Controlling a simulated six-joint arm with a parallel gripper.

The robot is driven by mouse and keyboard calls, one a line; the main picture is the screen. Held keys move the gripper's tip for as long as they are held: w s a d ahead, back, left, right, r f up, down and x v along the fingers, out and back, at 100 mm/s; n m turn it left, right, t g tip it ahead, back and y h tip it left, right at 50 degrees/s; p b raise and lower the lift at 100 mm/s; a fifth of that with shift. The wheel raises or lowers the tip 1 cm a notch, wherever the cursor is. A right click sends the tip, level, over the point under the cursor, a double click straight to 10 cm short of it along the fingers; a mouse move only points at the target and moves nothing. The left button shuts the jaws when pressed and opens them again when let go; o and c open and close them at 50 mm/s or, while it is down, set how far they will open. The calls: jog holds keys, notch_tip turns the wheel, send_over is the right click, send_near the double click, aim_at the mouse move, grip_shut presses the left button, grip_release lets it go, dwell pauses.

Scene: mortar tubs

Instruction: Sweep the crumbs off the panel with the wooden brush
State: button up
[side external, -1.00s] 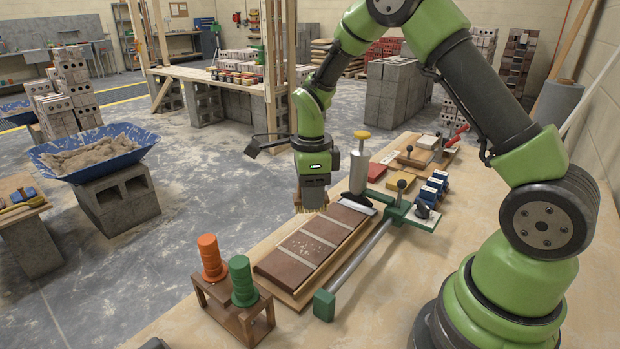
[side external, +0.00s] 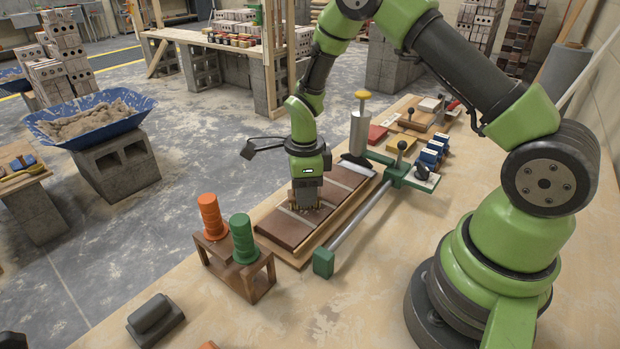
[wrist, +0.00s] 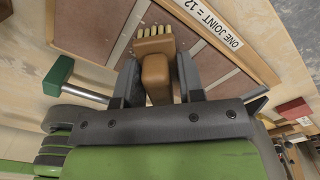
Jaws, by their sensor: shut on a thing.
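The panel (side external: 283,231) of brown tiles with pale joints lies on a wooden board on the bench; it also fills the upper wrist view (wrist: 90,25). My gripper (side external: 306,192) is over the panel's middle, pointing down. In the wrist view its fingers (wrist: 160,88) are shut on the wooden brush (wrist: 155,67), whose pale bristles (wrist: 154,31) point at the panel. The bristles are at or just above the surface; contact cannot be told. Pale crumbs are not clearly visible now; the gripper and brush hide part of the panel.
A wooden stand with an orange grip (side external: 211,217) and a green grip (side external: 243,238) is at the panel's near left. A metal rail (side external: 358,237) with green ends runs along its right.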

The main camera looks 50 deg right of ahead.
jog(key=shift+a+r, duration=0.2)
jog(key=shift+a, duration=2.55)
jog(key=shift+s, duration=0.3)
jog(key=shift+s+d, duration=0.15)
jog(key=shift+d, duration=0.1)
jog(key=shift+d+r, duration=0.2)
jog(key=shift+d, duration=3.2)
jog(key=shift+s, duration=0.35)
jog(key=shift+s+a+r, duration=0.1)
jog(key=shift+a, duration=1.75)
jog(key=shift+a+r, duration=0.1)
jog(key=shift+a, duration=1.75)
jog(key=shift+f, duration=0.2)
notch_tip(320, 180, up, 7)
jog(key=shift+r, duration=0.1)
